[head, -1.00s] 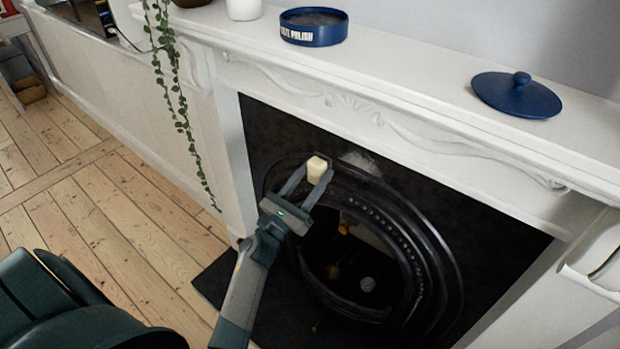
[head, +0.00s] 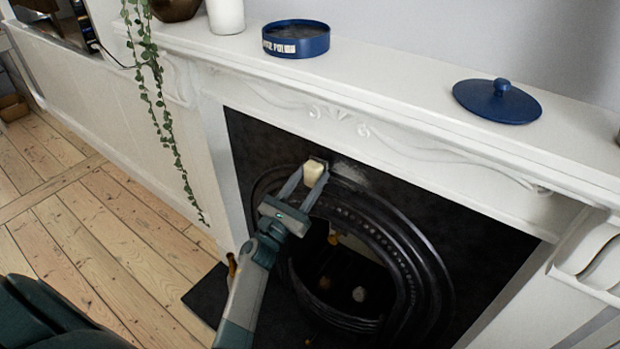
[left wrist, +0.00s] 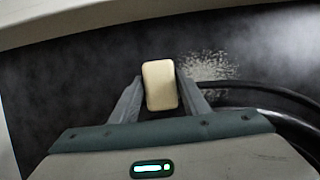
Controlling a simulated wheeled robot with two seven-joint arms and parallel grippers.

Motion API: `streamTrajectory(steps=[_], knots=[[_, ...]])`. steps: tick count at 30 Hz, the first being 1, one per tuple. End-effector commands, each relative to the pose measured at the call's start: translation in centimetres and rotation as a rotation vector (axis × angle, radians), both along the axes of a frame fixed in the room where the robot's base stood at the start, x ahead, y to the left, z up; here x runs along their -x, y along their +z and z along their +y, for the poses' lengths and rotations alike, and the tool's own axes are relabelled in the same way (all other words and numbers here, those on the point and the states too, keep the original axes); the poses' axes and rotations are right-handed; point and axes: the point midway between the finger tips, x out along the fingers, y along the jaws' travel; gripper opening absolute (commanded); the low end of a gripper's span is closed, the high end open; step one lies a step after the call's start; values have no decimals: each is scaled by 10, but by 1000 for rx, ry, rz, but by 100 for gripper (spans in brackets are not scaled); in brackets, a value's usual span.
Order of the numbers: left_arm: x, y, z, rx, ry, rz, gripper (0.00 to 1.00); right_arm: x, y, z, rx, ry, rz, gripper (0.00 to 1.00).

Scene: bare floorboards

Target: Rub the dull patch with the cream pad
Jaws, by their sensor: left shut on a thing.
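The cream pad (head: 313,173) is a small pale block held between the fingertips of my left gripper (head: 303,185), at the top of the black fireplace arch. In the left wrist view the pad (left wrist: 160,86) stands upright between both fingers of my left gripper (left wrist: 160,97). The dull patch (head: 349,172) is a greyish, speckled smear on the black fireplace front, just right of the pad. In the left wrist view the patch (left wrist: 208,66) lies right of the pad, partly behind the right finger. I cannot tell whether the pad touches the surface. My right gripper is not in view.
A white mantelpiece (head: 400,95) juts out above the patch. On it stand an open blue polish tin (head: 296,40), its blue lid (head: 497,101) and a white candle-like cylinder (head: 226,14). A trailing plant (head: 160,105) hangs at left. The fireplace opening (head: 345,270) lies below.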

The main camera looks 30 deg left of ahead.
Motion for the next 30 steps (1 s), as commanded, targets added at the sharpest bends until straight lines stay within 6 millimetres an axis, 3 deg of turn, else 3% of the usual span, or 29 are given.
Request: streamTrajectory(steps=[30], knots=[[-12, 0, -2, 0, 0, -1, 24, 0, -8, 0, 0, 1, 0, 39]])
